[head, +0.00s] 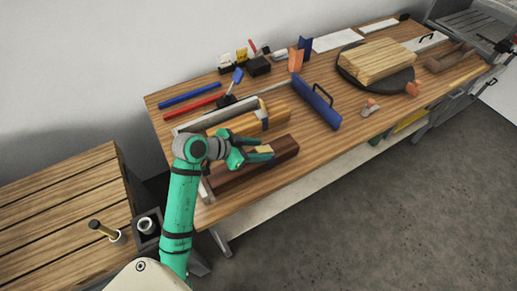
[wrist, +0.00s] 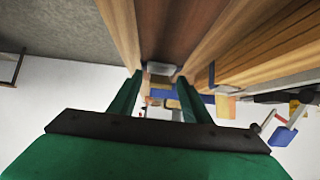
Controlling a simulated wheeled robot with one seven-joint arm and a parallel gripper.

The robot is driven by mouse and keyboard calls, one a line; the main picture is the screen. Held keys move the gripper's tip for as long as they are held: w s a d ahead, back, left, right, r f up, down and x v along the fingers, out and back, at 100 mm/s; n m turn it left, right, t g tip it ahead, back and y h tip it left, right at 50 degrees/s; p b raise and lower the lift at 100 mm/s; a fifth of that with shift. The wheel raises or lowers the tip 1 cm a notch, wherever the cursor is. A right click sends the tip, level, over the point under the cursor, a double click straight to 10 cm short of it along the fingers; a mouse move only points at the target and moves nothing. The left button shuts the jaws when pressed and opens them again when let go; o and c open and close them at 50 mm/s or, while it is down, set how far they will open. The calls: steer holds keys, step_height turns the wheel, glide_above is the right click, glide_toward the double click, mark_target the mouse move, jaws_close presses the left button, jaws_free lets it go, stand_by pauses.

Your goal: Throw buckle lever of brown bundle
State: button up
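The brown bundle (head: 281,151) is a dark reddish-brown length of wood lying on the bench near its front left edge. It also shows at the top of the wrist view (wrist: 170,28). My gripper (head: 266,154) is low over this bundle, its two green fingers apart. In the wrist view the fingertips (wrist: 160,75) stand on either side of a small grey piece (wrist: 161,68) at the bundle, with a tan patch beside it. The grey piece may be the buckle lever, but I cannot tell its position or whether a finger touches it.
A lighter wood bundle (head: 240,125) with a dark strap lies behind the brown one. A blue block with a handle (head: 316,103) stands to the right. Red (head: 193,108) and blue (head: 190,95) bars lie at the back left. A round dark board (head: 347,76) holds planks.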

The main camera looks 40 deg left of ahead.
steer(key=v, duration=1.1)
steer(key=shift+d, duration=0.1)
steer(key=shift+w+r, duration=0.15)
steer(key=shift+r, duration=0.05)
steer(key=c, duration=0.9)
steer(key=shift+g, duration=0.4)
steer(key=r, duration=0.2)
steer(key=w+r, duration=0.1)
steer(key=r, duration=0.2)
steer(key=shift+w+d, duration=0.2)
steer(key=shift+d, duration=0.05)
jaws_close()
steer(key=shift+w+d+r, duration=0.2)
steer(key=shift+r, duration=0.4)
